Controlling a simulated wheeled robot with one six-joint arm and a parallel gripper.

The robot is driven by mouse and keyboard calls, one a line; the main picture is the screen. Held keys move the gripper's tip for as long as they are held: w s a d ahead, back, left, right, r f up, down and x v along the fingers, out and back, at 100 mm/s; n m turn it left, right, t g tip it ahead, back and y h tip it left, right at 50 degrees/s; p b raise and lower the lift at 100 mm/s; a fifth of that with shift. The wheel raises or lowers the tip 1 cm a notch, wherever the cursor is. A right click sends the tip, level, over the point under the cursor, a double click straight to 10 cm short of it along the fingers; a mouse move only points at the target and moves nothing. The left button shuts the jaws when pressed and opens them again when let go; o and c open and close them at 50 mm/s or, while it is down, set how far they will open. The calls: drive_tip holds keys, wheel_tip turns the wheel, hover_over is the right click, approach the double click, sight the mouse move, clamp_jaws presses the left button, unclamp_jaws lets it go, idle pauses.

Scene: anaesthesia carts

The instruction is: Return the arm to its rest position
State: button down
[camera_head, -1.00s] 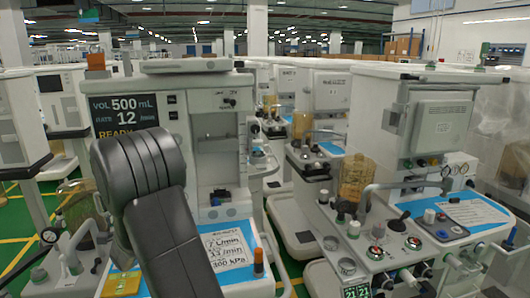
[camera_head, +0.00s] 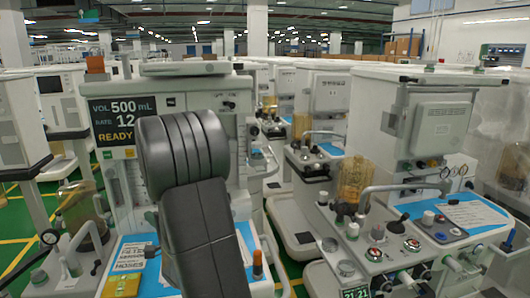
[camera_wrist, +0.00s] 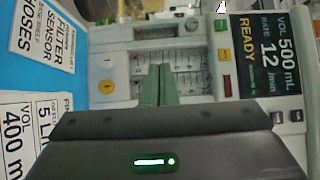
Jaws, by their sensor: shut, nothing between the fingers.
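My arm (camera_head: 190,165) stands dark grey in the front left of the head view, before an anaesthesia cart (camera_head: 195,75). Its upper link covers part of the cart's front and worktop. My gripper is hidden there. In the wrist view my gripper (camera_wrist: 155,84) shows two greenish fingers side by side, shut with nothing between them. Behind the fingers is the cart's panel of scales (camera_wrist: 180,62). The cart's display (camera_wrist: 265,60) is at the right, reading 500 mL and 12 /min. I cannot tell how far the fingertips are from the panel.
A second cart (camera_head: 405,130) stands close on the right, with knobs and a curved tube (camera_head: 400,188) at its front. A yellow box (camera_head: 122,284) and an orange-topped bottle (camera_head: 257,266) are on the left cart's worktop. Green floor shows at the far left.

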drive_tip(key=shift+s+d+r+n+t, duration=0.15)
drive_tip(key=shift+d+r+n+t, duration=0.1)
drive_tip(key=shift+r+t, duration=0.1)
drive_tip(key=shift+s+d+r+n+t, duration=0.1)
drive_tip(key=shift+s+r+n+t, duration=0.05)
drive_tip(key=shift+r+n+t, duration=0.15)
